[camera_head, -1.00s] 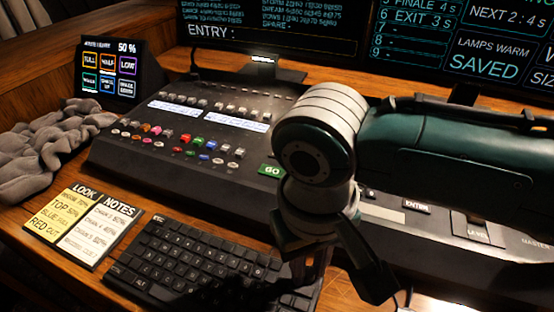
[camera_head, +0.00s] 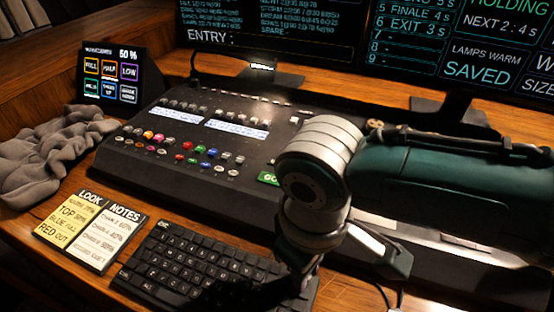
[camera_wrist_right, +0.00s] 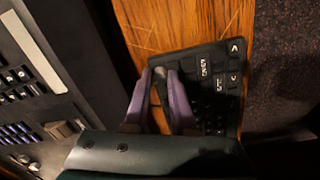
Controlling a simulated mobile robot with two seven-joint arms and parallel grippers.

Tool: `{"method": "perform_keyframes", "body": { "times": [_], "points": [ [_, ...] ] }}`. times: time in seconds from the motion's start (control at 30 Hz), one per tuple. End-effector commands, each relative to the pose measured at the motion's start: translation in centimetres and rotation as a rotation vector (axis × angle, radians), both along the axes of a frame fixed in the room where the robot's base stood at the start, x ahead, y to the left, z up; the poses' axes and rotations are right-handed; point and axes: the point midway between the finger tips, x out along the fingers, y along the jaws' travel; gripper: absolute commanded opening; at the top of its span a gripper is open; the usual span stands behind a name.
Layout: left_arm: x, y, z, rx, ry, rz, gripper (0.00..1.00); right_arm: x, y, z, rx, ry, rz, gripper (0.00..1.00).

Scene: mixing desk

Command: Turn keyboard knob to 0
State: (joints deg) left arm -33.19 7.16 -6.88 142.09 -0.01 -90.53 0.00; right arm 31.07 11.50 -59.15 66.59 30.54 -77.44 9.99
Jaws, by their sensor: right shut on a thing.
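The black keyboard (camera_head: 190,258) lies on the wooden desk in front of the mixing desk. In the right wrist view the keyboard (camera_wrist_right: 218,88) runs away to the right, with a small grey knob (camera_wrist_right: 160,72) at its near corner. My right gripper (camera_wrist_right: 168,88) is shut on the knob, with its two purple-grey fingers on either side of it. In the head view my right gripper (camera_head: 297,280) is low over the keyboard's right end, and my wrist and shadow hide the knob there. The knob's setting cannot be read. My left gripper is not in view.
The mixing desk (camera_head: 130,172) stands behind the keyboard, partly hidden by my right arm. A notes card (camera_head: 90,232), a grey cloth (camera_head: 50,165) and a small touch panel (camera_head: 111,72) are at left. Bare wood (camera_wrist_right: 185,25) lies beside the keyboard.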

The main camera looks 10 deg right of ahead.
Motion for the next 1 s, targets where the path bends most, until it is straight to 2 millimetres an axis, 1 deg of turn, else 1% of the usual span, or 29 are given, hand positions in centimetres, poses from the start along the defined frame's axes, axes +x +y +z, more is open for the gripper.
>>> {"method": "perform_keyframes", "body": {
  "times": [0.03,0.1,0.4,1.0],
  "points": [
    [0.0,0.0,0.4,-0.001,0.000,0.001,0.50,0.0,0.0,0.2,0.000,0.000,0.044,0.00],
    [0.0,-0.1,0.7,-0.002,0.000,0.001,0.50,0.0,0.0,0.2,0.000,0.001,0.110,0.00],
    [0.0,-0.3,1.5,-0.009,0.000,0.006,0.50,0.0,-0.1,0.1,0.000,0.000,0.395,0.00],
    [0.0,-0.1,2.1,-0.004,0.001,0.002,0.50,0.1,-0.1,0.0,0.000,-0.001,0.966,0.00]
  ]
}}
